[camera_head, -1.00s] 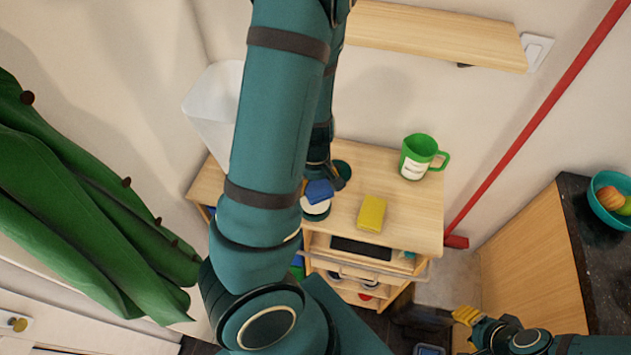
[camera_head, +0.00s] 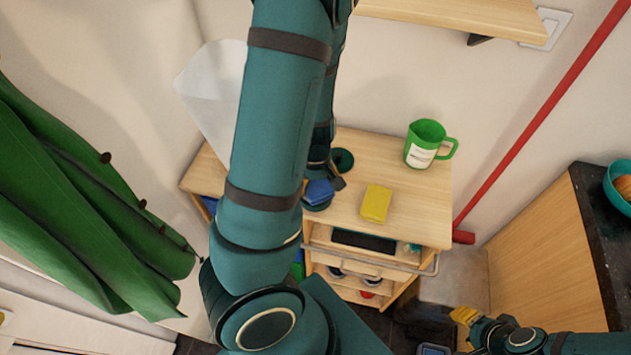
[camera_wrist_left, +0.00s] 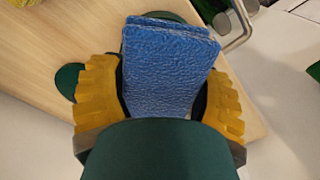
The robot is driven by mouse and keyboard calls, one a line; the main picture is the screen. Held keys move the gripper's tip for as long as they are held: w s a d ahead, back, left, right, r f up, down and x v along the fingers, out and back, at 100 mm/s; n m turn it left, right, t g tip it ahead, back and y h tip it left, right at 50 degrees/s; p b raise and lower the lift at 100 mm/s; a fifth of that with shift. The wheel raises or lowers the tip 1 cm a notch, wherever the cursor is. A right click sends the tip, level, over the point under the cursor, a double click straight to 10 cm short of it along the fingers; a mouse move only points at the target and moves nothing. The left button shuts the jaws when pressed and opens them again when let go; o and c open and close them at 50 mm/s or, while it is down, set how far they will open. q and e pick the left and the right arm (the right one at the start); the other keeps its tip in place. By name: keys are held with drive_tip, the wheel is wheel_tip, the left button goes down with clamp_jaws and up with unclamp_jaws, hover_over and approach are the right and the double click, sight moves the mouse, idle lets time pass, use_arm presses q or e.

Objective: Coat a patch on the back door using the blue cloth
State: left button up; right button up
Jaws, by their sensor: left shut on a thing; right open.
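The blue cloth (camera_head: 319,192) is a folded blue pad above the left part of the wooden cart top (camera_head: 405,215). My left gripper (camera_wrist_left: 160,95) is shut on it, with yellow fingers at both sides in the left wrist view, where the cloth (camera_wrist_left: 165,65) fills the middle. A round dark green thing (camera_head: 316,206) shows just under the cloth; whether they touch is unclear. My right gripper (camera_head: 464,315) is open at the lower right, clear of the cart. I cannot identify the back door; a pale panel (camera_head: 70,335) shows at lower left.
A yellow sponge (camera_head: 376,203) and a green mug (camera_head: 428,145) stand on the cart. A dark green disc (camera_head: 343,160) lies beyond the cloth.

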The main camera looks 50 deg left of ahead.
use_arm(q)
drive_tip(key=shift+f+b, duration=0.4)
drive_tip(key=shift+f, duration=0.1)
idle(0.9)
idle(1.0)
wheel_tip(320, 180, up, 7)
drive_tip(key=p, duration=0.7)
drive_tip(key=shift+p, duration=0.3)
drive_tip(key=shift+s+d+f, duration=0.1)
idle(0.8)
